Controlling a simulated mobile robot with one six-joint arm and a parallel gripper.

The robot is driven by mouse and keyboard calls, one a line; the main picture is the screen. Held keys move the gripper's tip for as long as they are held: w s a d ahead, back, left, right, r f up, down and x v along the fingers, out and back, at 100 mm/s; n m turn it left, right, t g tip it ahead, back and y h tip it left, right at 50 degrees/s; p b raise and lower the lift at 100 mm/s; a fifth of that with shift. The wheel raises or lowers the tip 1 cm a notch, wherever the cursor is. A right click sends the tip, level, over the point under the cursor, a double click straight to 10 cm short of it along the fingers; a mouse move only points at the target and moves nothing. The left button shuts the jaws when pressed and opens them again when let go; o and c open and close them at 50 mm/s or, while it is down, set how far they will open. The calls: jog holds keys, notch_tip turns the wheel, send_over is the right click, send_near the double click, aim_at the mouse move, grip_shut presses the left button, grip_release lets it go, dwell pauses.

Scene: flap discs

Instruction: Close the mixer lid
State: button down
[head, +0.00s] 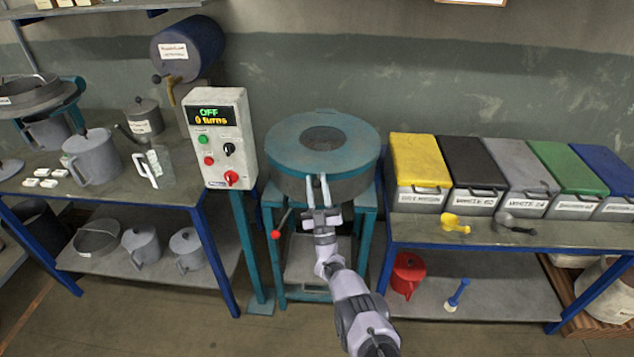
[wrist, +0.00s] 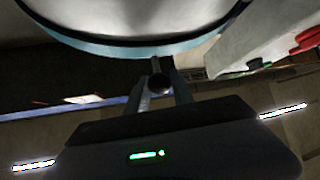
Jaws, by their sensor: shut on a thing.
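The mixer (head: 290,190) is a grey drum on a teal stand. Its teal lid (head: 355,150), with a dark round opening or window in the middle, lies over the drum and looks about level; I cannot tell whether a small gap is left under its rim. My gripper (head: 319,183) is at the front edge of the mixer, fingers pointing up towards the lid rim. In the wrist view the fingers (wrist: 158,72) are shut on a small dark round knob (wrist: 159,84), just beside the teal rim (wrist: 130,48). What the knob joins is hidden.
A control box (head: 219,138) reading "OFF, 0 turns" stands left of the mixer. A lever with a red ball (head: 276,235) sticks out at the front left of the stand. Right is a bench with coloured bins (head: 420,162); left is a bench with jugs (head: 93,158).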

jog(key=shift+f, duration=0.55)
jog(key=c, duration=1.5)
grip_release()
jog(key=shift+s, duration=0.1)
jog(key=o, duration=0.4)
jog(key=shift+r, duration=0.1)
jog(key=v, duration=1.7)
